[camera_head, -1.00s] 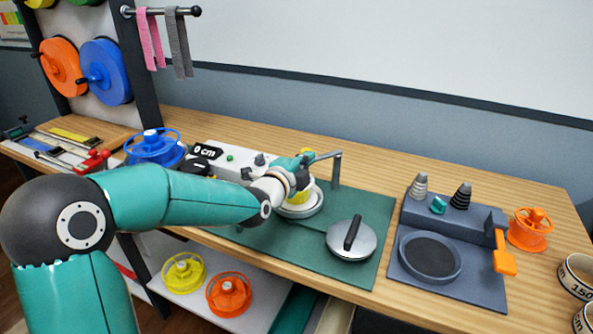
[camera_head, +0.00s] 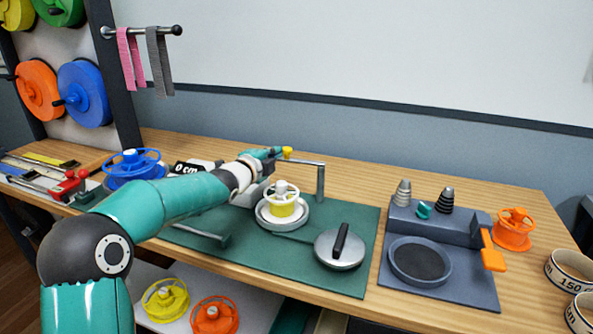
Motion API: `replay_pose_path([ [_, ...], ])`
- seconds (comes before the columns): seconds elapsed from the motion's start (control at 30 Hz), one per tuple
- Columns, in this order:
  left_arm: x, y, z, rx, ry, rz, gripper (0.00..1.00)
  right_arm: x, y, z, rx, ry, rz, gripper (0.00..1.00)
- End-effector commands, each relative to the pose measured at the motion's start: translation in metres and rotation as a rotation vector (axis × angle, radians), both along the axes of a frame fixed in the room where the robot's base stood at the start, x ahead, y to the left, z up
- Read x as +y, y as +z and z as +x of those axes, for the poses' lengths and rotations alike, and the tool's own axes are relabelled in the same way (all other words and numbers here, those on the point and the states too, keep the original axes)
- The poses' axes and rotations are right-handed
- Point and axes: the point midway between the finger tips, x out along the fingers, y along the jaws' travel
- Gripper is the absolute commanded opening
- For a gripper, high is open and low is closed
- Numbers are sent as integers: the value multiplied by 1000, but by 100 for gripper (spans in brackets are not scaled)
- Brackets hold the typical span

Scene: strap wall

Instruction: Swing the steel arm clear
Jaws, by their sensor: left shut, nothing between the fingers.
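The steel arm (camera_head: 306,161) reaches left from the top of its upright post (camera_head: 320,183) at the back of the green mat (camera_head: 340,281). A yellow tip (camera_head: 287,153) shows at its free end. My left gripper (camera_head: 276,153) is shut and empty, right beside that tip; I cannot tell whether they touch. My left forearm and wrist cross the mat's back left part. My right gripper is not in view.
A steel disc with a black handle (camera_head: 340,247) lies on the mat. A grey fixture (camera_head: 455,291) and orange spool (camera_head: 514,229) stand to the right. A blue spool (camera_head: 133,167) stands left, by my arm. More spools lie on the shelf below.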

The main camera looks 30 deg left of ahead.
Motion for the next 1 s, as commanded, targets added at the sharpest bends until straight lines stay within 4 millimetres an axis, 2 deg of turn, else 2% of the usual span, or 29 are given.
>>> replay_pose_path([
  [0.1, 4, 1, 8, 1, 0, 0, 0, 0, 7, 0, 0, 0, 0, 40],
  [0.4, 8, 1, 18, 0, -1, 0, 0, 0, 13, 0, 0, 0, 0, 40],
  [1.0, 5, 0, 19, -2, -6, 0, 0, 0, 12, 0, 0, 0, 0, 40],
])
